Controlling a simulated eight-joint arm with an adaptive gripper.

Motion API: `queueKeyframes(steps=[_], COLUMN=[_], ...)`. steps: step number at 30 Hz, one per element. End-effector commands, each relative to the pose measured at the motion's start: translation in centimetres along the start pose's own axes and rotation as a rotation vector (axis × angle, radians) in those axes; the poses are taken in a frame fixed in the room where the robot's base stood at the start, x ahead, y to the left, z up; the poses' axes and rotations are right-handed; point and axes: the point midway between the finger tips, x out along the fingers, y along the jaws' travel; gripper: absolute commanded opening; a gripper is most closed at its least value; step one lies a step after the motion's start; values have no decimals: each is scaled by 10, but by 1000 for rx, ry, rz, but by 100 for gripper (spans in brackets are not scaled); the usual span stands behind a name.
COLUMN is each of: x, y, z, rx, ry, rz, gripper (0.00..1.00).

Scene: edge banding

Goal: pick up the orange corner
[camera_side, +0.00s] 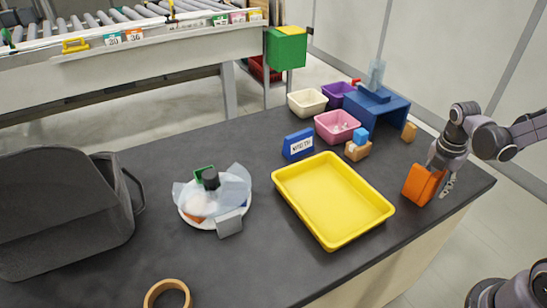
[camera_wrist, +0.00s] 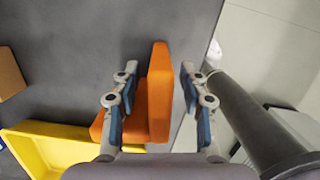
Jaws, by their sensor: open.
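The orange corner (camera_side: 422,185) stands on the dark table near its right edge, right of the yellow tray. In the wrist view the orange corner (camera_wrist: 159,92) shows an upright plate with a lower part extending left. My gripper (camera_side: 443,180) is down at the orange corner, on its right side in the side view. In the wrist view my gripper (camera_wrist: 157,85) is open, with one finger on each side of the upright plate. The left finger is over the lower part; a gap shows on the right. Whether either finger touches is unclear.
The yellow tray (camera_side: 333,200) is close by on the left. A blue stand (camera_side: 378,104), a small wooden block (camera_side: 409,132) and a pink bin (camera_side: 338,126) stand behind. The table edge (camera_side: 470,200) is close on the right.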

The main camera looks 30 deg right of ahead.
Motion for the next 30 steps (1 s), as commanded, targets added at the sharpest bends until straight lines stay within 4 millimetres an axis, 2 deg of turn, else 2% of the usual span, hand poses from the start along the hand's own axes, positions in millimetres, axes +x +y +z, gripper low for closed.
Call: queueKeyframes(steps=[4, 5, 9, 23, 30], x=[0, 0, 0, -2, -16], y=[0, 0, 0, 0, 0], z=[0, 0, 0, 0, 2], rx=[0, 0, 0, 0, 0], ry=[0, 0, 0, 0, 0], rz=[0, 0, 0, 0, 0], gripper=[43, 40, 0, 0, 0])
